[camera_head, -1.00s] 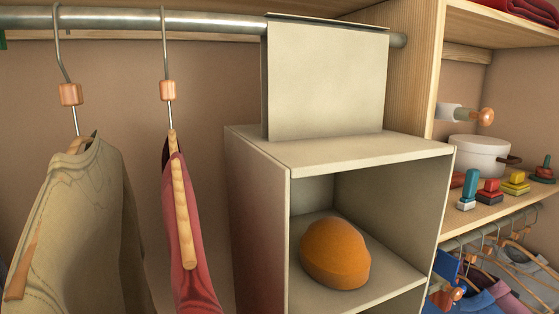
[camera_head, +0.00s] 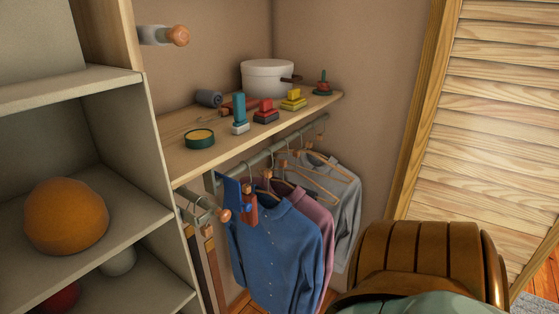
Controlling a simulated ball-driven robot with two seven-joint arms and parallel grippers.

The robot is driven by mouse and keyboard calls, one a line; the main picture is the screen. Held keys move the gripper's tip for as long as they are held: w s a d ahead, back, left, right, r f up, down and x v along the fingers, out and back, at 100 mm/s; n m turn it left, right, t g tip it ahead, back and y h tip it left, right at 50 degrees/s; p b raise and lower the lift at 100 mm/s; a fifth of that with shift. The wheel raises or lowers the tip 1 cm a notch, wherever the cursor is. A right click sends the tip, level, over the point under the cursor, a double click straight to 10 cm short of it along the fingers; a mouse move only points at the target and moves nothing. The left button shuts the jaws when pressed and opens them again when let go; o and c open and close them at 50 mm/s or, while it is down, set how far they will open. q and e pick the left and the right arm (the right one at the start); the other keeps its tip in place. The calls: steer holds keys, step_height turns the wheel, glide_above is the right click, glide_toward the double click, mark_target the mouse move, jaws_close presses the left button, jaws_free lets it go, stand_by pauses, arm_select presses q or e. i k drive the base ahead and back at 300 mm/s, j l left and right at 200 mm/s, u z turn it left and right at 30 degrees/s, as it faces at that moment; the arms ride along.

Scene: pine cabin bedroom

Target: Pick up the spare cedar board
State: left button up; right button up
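I cannot pick out the spare cedar board for certain. A small reddish-brown piece (camera_head: 250,211) hangs beside a blue tag among the shirts at the front of the lower rail, but I cannot tell what it is. Another reddish-brown piece (camera_head: 228,108) lies on the wooden shelf, partly hidden behind a teal upright block (camera_head: 239,108). Neither of my grippers shows in this view.
The wooden shelf (camera_head: 182,162) holds a white pot (camera_head: 267,78), a dark roll (camera_head: 209,98), a green round tin (camera_head: 199,138) and several coloured blocks. Shirts (camera_head: 280,250) hang below. Left, a grey cubby (camera_head: 62,181) holds an orange rounded thing (camera_head: 66,216). A louvred door (camera_head: 500,110) stands right.

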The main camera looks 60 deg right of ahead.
mark_target(250, 218)
steer(key=z, duration=1.7)
